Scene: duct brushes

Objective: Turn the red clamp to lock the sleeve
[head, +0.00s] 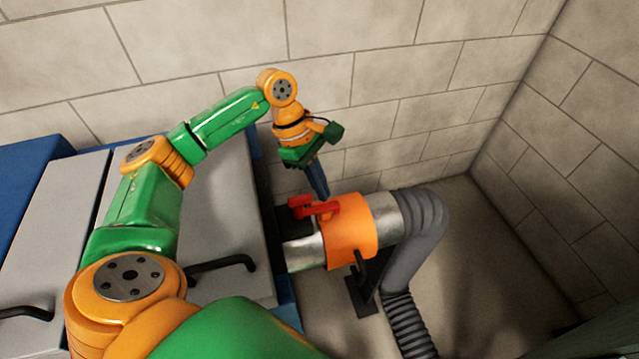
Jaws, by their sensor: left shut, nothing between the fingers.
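The red clamp (314,208) sits on top of the orange sleeve (348,243). The sleeve wraps around a silver pipe (303,253) at the middle right. My left gripper (322,192) points down from above, with its dark fingers shut and empty. Its fingertips are at or just behind the red clamp; I cannot tell whether they touch it. My right gripper is not in view.
A grey flexible duct (418,235) bends down from the pipe's right end to the floor. A black stand (362,290) is under the pipe. Grey cabinet doors (215,200) with black handles (222,263) fill the left. A block wall (400,90) closes the back and right.

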